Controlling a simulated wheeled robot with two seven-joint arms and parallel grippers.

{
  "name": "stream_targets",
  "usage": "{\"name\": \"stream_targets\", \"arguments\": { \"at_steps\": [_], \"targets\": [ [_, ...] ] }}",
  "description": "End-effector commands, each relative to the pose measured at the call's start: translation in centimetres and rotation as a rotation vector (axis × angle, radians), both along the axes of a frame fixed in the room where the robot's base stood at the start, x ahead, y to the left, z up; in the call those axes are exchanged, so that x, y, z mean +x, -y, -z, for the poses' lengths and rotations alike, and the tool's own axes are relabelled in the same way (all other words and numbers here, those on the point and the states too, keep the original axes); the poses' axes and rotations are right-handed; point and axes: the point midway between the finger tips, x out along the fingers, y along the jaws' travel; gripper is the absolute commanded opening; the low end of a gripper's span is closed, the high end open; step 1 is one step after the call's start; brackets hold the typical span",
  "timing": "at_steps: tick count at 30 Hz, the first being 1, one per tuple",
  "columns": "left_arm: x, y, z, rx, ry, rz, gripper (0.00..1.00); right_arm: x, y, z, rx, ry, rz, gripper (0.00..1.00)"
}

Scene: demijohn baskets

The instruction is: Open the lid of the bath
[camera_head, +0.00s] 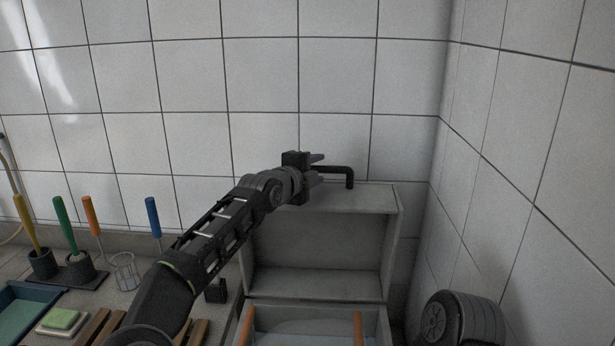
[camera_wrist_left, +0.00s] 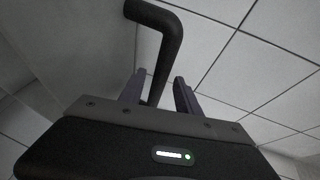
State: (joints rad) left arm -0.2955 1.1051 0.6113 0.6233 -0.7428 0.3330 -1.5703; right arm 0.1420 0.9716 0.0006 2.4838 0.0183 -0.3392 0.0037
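The bath (camera_head: 380,325) is a grey box at the bottom middle of the head view, and its top is open. Its grey lid (camera_head: 391,250) stands raised behind it near the tiled wall, with its hollow inside facing me. A black bent handle (camera_head: 350,178) is at the lid's upper edge. It also shows in the left wrist view (camera_wrist_left: 168,45). My left gripper (camera_head: 318,169) is at the lid's top, beside the handle. In the left wrist view its fingers (camera_wrist_left: 160,92) are apart, with the handle's bar between them and a gap on the right. My right gripper is out of view.
Coloured-handled tools, one with a blue handle (camera_head: 153,217), stand at the left. A teal tray (camera_head: 20,312) and a green sponge or soap (camera_head: 61,319) lie at lower left. A dark ribbed round thing (camera_head: 470,318) is at lower right. Tiled walls close off the back and right.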

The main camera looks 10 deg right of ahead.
Motion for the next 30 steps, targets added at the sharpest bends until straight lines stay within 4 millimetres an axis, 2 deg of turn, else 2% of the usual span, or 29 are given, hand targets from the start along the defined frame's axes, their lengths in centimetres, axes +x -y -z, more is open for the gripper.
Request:
{"name": "stream_targets", "arguments": {
  "at_steps": [3, 11, 18, 30],
  "targets": [
    [-0.9, -0.8, 0.3, 0.001, 0.003, -0.001, 0.4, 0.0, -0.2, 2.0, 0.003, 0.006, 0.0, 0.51],
    [-3.6, -3.0, -0.2, 0.0, 0.002, -0.003, 0.4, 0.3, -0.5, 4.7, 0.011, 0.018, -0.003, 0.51],
    [-5.3, -4.2, -1.0, -0.001, 0.0, -0.002, 0.4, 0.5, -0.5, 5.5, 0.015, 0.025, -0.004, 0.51],
    [-5.5, -4.2, -1.1, -0.006, -0.006, 0.0, 0.4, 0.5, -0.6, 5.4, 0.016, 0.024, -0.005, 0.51]
  ]
}}
